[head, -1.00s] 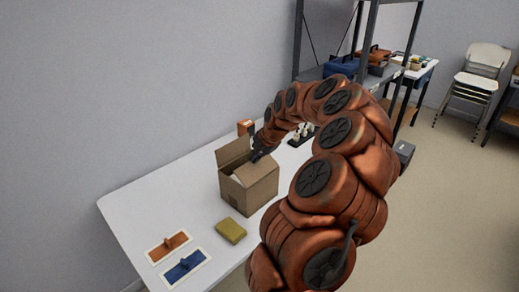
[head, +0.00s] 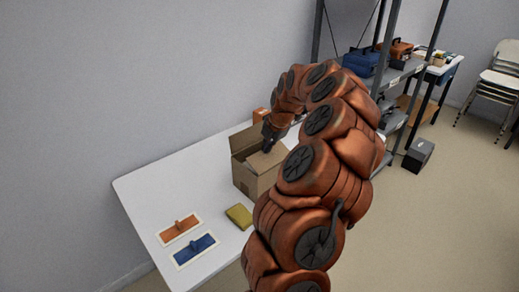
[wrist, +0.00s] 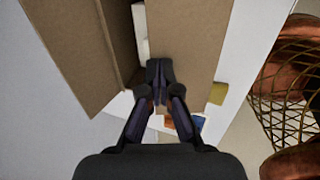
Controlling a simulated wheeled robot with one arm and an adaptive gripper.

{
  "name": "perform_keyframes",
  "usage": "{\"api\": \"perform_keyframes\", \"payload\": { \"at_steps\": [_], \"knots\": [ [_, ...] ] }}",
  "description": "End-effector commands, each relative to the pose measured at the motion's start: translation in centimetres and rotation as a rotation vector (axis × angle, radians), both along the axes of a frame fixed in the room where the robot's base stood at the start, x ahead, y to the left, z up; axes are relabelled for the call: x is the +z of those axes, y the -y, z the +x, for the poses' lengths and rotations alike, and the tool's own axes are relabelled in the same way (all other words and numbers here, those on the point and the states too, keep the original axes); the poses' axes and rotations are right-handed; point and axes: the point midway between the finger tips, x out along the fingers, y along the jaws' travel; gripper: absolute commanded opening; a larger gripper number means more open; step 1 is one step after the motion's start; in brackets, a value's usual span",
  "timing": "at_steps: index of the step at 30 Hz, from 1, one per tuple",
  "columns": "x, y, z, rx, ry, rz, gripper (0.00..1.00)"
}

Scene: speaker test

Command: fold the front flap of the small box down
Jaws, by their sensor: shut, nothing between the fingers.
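The small brown cardboard box (head: 252,182) stands on the white table. A flap on its back left side (head: 246,138) stands up. My gripper (head: 267,149) is shut and empty, pointing down at the top of the box. In the wrist view its fingertips (wrist: 159,68) are together at a broad brown flap (wrist: 190,30); I cannot tell whether they touch it. Another brown panel (wrist: 80,45) is to the left there, with something white (wrist: 140,30) in the gap between. My arm hides the right side of the box in the head view.
A yellow sponge-like block (head: 239,217) lies in front of the box. A metal shelf rises at the back right.

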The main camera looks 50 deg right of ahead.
Motion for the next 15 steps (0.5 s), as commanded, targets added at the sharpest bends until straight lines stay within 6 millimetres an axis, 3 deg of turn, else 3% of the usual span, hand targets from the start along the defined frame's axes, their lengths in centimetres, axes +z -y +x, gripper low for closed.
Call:
{"api": "perform_keyframes", "payload": {
  "at_steps": [15],
  "knots": [
    [-0.32, 0.11, 0.40, -0.001, -0.085, 0.006, 0.00]
  ]
}}
